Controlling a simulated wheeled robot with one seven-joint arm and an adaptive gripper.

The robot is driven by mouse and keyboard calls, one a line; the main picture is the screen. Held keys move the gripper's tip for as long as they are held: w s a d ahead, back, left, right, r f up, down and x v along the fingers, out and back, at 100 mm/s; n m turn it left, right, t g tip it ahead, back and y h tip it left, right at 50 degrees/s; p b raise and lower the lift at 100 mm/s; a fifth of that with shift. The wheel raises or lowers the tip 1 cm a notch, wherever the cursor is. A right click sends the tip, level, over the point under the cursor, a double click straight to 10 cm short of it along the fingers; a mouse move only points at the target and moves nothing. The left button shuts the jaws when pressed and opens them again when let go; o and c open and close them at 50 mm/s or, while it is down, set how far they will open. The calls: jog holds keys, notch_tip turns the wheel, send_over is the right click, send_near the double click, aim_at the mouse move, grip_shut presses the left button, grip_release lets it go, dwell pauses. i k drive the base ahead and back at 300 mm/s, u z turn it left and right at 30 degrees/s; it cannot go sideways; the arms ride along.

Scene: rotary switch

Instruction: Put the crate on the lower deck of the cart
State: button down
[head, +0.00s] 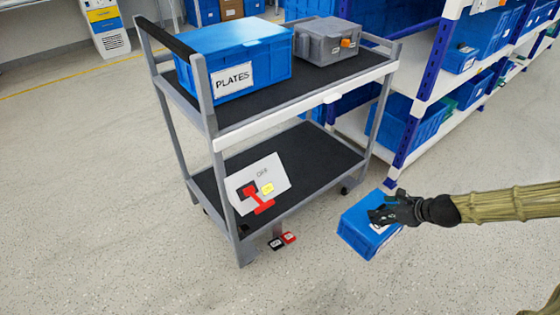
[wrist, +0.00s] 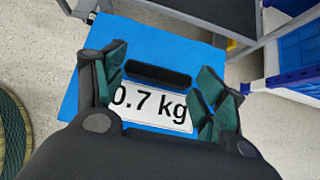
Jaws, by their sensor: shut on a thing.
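The blue crate (head: 357,228) is at the right of the cart in the head view, with my gripper (head: 392,210) at its top right side. In the wrist view my gripper (wrist: 165,85) straddles a dark handle slot in the crate (wrist: 140,40), above a label reading "0.7 kg". It is shut on the crate. The cart has a lower deck (head: 310,150) of black matting, mostly bare. Its upper deck (head: 345,72) bears a blue box labelled PLATES (head: 236,65) and a grey box (head: 327,42). Whether the crate touches the floor is unclear.
A white panel (head: 258,182) with a red lever and yellow tag is at the lower deck's front left. Red and black pedals (head: 283,240) are below. Blue-and-white shelving (head: 410,125) stands behind at the right. The floor (head: 120,200) left of the cart is clear.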

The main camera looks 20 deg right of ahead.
aim_at(307, 163)
jog(key=i, duration=1.1)
